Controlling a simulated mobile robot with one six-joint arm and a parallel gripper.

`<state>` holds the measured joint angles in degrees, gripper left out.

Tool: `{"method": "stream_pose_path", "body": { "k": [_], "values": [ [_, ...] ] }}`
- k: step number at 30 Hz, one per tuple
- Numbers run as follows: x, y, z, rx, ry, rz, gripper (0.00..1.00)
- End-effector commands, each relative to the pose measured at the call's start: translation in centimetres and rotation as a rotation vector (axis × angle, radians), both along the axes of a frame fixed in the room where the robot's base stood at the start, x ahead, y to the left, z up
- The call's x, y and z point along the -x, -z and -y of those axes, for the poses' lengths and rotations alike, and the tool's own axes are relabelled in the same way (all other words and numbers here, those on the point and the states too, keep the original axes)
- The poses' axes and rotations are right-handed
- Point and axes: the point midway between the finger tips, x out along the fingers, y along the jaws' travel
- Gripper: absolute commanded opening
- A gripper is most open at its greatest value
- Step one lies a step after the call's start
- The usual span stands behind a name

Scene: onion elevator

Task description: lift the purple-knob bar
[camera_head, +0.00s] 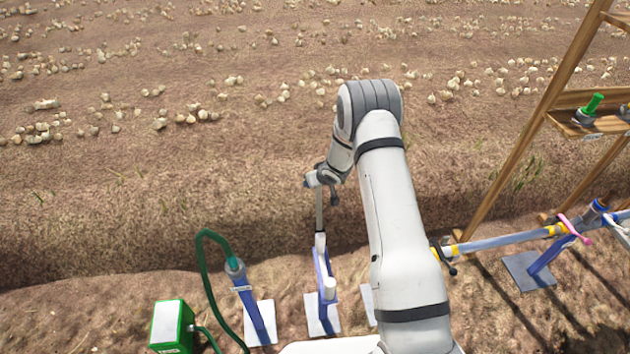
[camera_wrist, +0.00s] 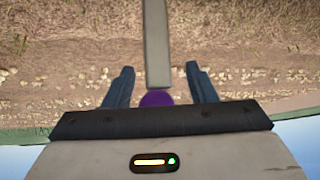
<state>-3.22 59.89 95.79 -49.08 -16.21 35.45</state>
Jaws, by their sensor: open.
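The purple knob (camera_wrist: 156,98) shows in the wrist view at the end of a flat grey bar (camera_wrist: 156,45). The knob is partly hidden by my gripper's dark body. My gripper (camera_wrist: 160,69) is open, with one blue-grey finger on each side of the knob and bar and visible gaps on both sides. In the head view the bar (camera_head: 319,212) stands nearly upright on a blue stand (camera_head: 322,268) with a white plate, and my gripper (camera_head: 318,180) is at its top. The knob cannot be made out there.
A green box (camera_head: 172,326) with a green hose (camera_head: 205,250) and a blue post (camera_head: 258,312) stand left of the bar. A pipe with a yellow collar (camera_head: 465,248) and a wooden frame (camera_head: 540,110) stand at right. Open soil with scattered onions lies beyond.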

Motion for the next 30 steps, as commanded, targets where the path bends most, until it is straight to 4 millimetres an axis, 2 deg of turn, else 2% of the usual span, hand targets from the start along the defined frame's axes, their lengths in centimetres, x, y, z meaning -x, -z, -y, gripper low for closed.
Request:
{"method": "stream_pose_path", "body": {
  "k": [8,21,30],
  "values": [
    [0.2,-0.7,0.2,-0.001,0.002,0.004,0.51],
    [3.6,-5.5,1.8,-0.001,0.003,0.004,0.51],
    [4.4,-6.3,2.0,0.0,0.001,0.002,0.51]
  ]
}}
